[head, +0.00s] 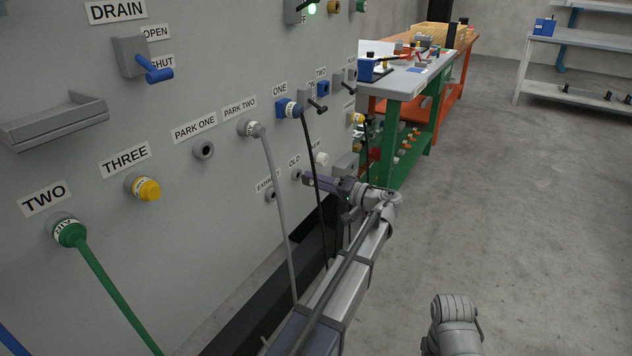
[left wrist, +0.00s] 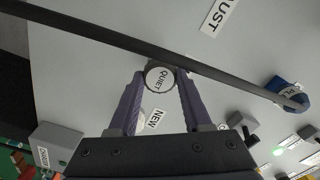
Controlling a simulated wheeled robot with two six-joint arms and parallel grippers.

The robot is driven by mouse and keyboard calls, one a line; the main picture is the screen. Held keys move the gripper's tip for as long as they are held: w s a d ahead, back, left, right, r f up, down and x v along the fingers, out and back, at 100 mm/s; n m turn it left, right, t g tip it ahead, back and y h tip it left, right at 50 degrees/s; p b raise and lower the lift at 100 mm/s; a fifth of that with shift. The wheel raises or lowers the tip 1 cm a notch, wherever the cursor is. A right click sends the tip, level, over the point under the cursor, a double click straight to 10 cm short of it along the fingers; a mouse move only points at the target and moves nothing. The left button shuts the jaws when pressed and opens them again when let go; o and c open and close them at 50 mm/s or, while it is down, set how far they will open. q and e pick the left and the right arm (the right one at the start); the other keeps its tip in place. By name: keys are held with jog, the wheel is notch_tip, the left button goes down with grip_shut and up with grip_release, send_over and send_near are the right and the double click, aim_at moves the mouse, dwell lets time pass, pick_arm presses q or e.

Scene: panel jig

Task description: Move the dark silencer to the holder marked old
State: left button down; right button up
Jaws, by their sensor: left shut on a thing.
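My left gripper (head: 308,179) is shut on the dark silencer, whose round white face marked QUIET (left wrist: 160,77) shows between the purple fingers (left wrist: 158,92) in the left wrist view. In the head view the fingertips are at the panel, just below the OLD label (head: 294,161). The exhaust port (head: 271,195) is empty, down and left of them. A pale silencer (head: 321,158) sits to the right of the OLD label; part of it shows behind the fingers by the NEW label (left wrist: 155,118). I cannot tell whether the dark silencer is seated in the old holder.
A dark hose (head: 316,190) hangs from port ONE close to my left gripper and crosses the left wrist view. A grey hose (head: 275,200) hangs further left. A grey box (head: 347,164) sits on the panel to the right. The floor (head: 520,220) on the right is clear.

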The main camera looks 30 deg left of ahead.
pick_arm(q)
jog(key=shift+w+a, duration=0.1)
jog(key=shift+a, duration=1.05)
dwell(0.5)
jog(key=shift+c, duration=1.3)
grip_release()
jog(key=d, duration=0.7)
jog(key=shift+s+d, duration=0.3)
jog(key=shift+d, duration=0.1)
